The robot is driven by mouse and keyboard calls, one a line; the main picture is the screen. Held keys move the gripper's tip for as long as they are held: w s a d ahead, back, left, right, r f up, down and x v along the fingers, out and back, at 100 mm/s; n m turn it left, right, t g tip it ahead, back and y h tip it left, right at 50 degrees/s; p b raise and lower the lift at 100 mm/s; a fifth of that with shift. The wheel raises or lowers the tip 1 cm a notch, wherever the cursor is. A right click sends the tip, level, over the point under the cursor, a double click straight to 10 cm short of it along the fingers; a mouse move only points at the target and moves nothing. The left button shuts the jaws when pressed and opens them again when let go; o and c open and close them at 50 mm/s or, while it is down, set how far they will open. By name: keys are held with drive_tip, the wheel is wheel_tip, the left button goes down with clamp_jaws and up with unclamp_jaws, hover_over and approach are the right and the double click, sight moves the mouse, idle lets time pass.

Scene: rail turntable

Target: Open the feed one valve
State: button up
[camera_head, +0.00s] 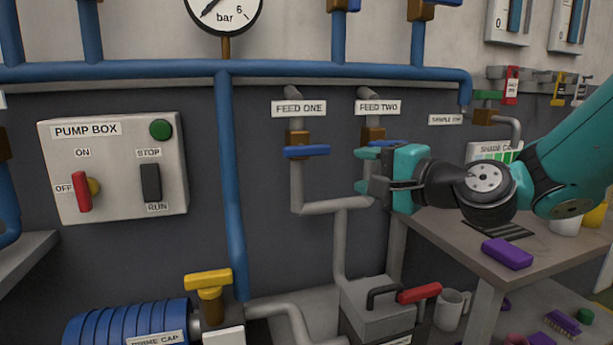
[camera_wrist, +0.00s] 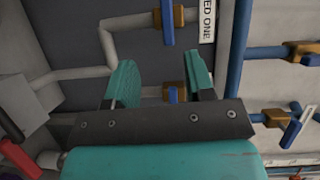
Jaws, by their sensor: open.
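The feed one valve has a blue lever (camera_head: 306,151) on a brass body (camera_head: 297,137) under the FEED ONE label (camera_head: 299,108). Its lever lies level, across the upright grey pipe. In the wrist view the lever (camera_wrist: 168,22) shows at the top, outside my fingers. My gripper (camera_head: 363,170) is open and empty, pointing left, to the right of the feed one lever and apart from it. Its teal fingers (camera_wrist: 158,72) frame the feed two valve (camera_wrist: 174,94) in the wrist view. My gripper partly hides the feed two lever in the head view.
The feed two brass body (camera_head: 373,134) is close to my upper finger. Grey pipes (camera_head: 335,206) run below the valves, and a blue pipe (camera_head: 232,180) stands to the left. A bench (camera_head: 465,240) with a purple block (camera_head: 507,253) lies below my arm.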

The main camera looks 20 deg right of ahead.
sight(311, 152)
drive_tip(key=shift+m+t+h, duration=0.3)
drive_tip(key=shift+m+t, duration=0.1)
drive_tip(key=shift+m, duration=0.2)
drive_tip(key=p+x, duration=0.1)
drive_tip(key=x, duration=0.4)
drive_tip(key=p+x, duration=0.2)
drive_tip(key=x, duration=0.4)
drive_tip(key=d+p+x, duration=0.1)
drive_tip(key=p+x, duration=0.1)
drive_tip(key=x, duration=0.4)
drive_tip(key=shift+w+r, duration=0.2)
drive_tip(key=shift+w, duration=0.2)
clamp_jaws()
